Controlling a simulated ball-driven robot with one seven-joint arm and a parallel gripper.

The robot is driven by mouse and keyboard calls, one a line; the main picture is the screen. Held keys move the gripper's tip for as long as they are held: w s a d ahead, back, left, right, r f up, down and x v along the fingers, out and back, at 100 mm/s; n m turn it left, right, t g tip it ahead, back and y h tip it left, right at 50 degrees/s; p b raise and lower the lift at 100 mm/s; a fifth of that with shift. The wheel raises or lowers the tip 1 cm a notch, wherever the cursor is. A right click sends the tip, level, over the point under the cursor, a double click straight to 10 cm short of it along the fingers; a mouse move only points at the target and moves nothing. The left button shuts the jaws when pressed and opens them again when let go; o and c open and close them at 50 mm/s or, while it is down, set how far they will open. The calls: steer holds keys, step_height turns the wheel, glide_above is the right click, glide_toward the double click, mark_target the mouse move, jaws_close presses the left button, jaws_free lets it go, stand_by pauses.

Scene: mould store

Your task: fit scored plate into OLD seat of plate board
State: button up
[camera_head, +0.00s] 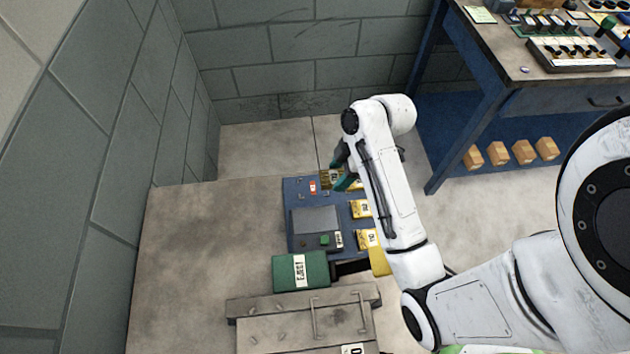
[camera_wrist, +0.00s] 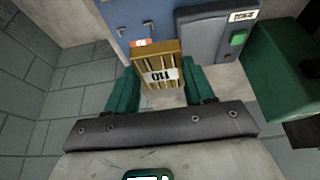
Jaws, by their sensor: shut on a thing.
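A brass-yellow plate with scored grooves (camera_wrist: 158,66) and a white label is between my gripper's green fingers (camera_wrist: 161,82) in the wrist view. My gripper (camera_head: 344,180) is shut on it; the plate also shows in the head view (camera_head: 328,178), near the top right of a blue panel (camera_head: 295,188). The plate hides the panel part behind it. I cannot tell whether it touches the panel. Labelled yellow plates (camera_head: 360,209) stand along the panel's right side, another (camera_head: 367,239) lower down. I cannot make out which place is the OLD seat.
A green block labelled EJECT (camera_head: 287,272) is below the panel; it also shows at right in the wrist view (camera_wrist: 283,75). The panel carries a grey plate (camera_head: 315,220) and a green button (camera_head: 324,239). A blue workbench (camera_head: 500,65) stands at the upper right. Bare surface (camera_head: 200,235) lies left.

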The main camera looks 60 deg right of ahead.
glide_above(312, 188)
steer(key=s, duration=0.1)
steer(key=f, duration=0.4)
steer(key=d+f, duration=0.1)
steer(key=f, duration=0.1)
steer(key=shift+f, duration=1.75)
steer(key=shift+f, duration=0.1)
steer(key=shift+f, duration=0.15)
steer(key=o, duration=1.4)
